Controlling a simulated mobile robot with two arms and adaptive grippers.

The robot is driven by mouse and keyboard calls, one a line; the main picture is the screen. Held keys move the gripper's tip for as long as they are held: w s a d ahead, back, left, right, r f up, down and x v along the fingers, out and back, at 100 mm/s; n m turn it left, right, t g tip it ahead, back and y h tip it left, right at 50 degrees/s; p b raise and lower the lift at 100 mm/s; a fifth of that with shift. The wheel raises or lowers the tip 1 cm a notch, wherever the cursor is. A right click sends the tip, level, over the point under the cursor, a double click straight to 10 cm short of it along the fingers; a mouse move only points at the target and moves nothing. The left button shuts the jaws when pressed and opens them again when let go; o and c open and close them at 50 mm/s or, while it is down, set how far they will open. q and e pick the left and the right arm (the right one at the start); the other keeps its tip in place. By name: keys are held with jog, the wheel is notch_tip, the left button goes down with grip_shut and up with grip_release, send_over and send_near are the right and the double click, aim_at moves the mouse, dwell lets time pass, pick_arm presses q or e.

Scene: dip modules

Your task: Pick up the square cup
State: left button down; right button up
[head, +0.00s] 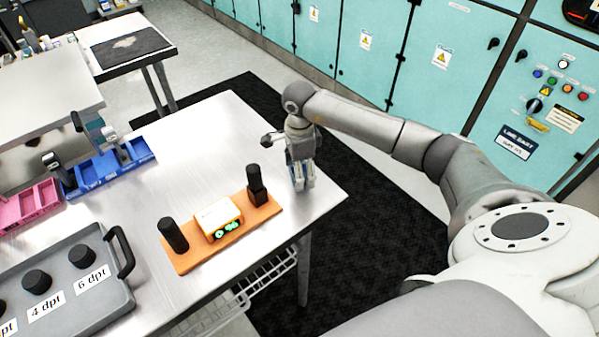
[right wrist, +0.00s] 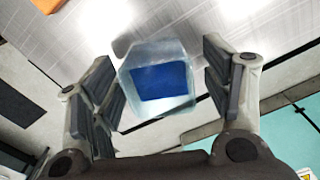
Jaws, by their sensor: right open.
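The square cup (right wrist: 143,52) is a translucent, pale cup with blue inside, seen in the right wrist view. It is between the two fingers of my open right gripper (right wrist: 161,92), with a small gap in the picture on the right side and the left finger close to its wall. In the head view my right gripper (head: 303,182) points down at the right end of the metal table, and the cup is hard to tell from the fingers there. My left gripper does not show.
An orange board (head: 185,262) with a display box (head: 218,218) and two black pieces lies just left of my right gripper. A grey tray (head: 118,300), a blue rack (head: 140,150) and a pink rack (head: 25,205) stand further left. The table's right corner is close.

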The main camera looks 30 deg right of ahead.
jog(key=c, duration=1)
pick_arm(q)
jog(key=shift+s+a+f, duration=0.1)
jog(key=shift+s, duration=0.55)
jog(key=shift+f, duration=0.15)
pick_arm(e)
jog(key=shift+r, duration=0.2)
